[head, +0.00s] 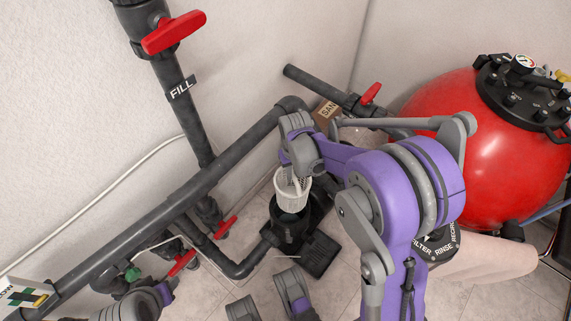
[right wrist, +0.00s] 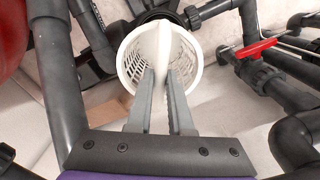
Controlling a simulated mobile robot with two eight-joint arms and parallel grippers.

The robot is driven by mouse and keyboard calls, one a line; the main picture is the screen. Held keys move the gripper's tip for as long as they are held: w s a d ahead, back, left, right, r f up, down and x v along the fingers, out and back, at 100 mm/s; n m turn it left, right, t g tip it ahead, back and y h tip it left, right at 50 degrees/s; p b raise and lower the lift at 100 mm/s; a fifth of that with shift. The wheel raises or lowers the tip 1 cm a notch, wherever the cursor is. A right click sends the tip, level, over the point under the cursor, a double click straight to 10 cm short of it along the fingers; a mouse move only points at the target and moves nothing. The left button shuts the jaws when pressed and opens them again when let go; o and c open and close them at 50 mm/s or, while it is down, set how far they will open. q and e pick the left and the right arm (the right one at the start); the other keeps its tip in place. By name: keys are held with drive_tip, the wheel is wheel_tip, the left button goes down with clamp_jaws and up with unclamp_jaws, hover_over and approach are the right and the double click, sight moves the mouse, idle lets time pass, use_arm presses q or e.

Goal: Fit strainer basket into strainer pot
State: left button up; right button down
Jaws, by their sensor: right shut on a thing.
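The white strainer basket (head: 292,191) is in the middle of the head view, roughly upright, over the mouth of the black strainer pot (head: 289,232). Its lower end is at or just above the pot's opening; I cannot tell if they touch. My right gripper (head: 291,172) is above the basket. In the right wrist view its two grey fingers (right wrist: 161,92) are shut on the upright central web of the basket (right wrist: 130,58). The pot's dark rim (right wrist: 155,16) shows behind the basket there, mostly hidden.
Dark pipes (head: 190,192) run along the left and behind the pot, with red valve handles (head: 226,227) low beside it. A red filter tank (head: 437,120) stands at the right. A brown box (head: 326,112) is behind. Tiled floor (head: 345,285) is clear in front.

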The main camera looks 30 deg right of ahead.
drive_tip(key=shift+w+a, duration=0.2)
drive_tip(key=shift+w, duration=0.05)
drive_tip(key=shift+s, duration=0.15)
drive_tip(key=shift+f+b, duration=1.7)
drive_tip(key=shift+f, duration=0.9)
